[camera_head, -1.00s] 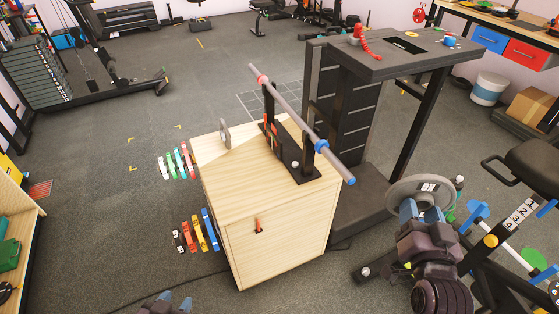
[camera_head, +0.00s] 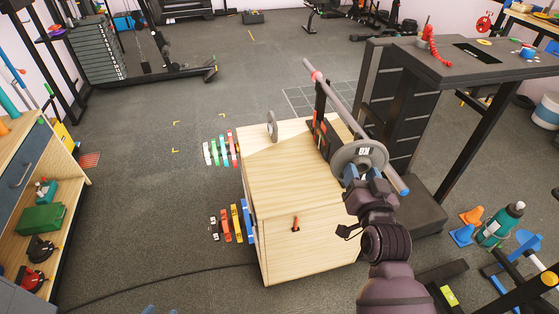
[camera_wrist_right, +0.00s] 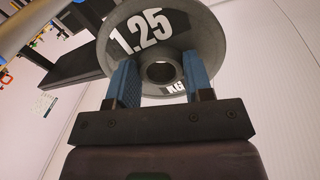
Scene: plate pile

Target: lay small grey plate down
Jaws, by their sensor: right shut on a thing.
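My right gripper (camera_head: 362,180) is shut on a grey round weight plate (camera_head: 375,160). In the right wrist view, the plate (camera_wrist_right: 208,45) is marked 1.25 KG and sits between blue fingertips (camera_wrist_right: 160,85). Its centre hole looks empty. In the head view, the plate hangs in front of the near part of a grey bar (camera_head: 335,95), hiding some of it. Another grey plate (camera_head: 272,127) stands on edge on the wooden cabinet top (camera_head: 285,165). My left gripper shows only as small blue tips (camera_head: 160,310) at the bottom edge.
The bar rests on a black stand (camera_head: 322,135) on the cabinet's right side. The cabinet top's left and front parts are clear. A black rack with a table top (camera_head: 470,65) stands right of it. Coloured small weights (camera_head: 220,150) lie on the floor at left. A bottle (camera_head: 500,224) stands at right.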

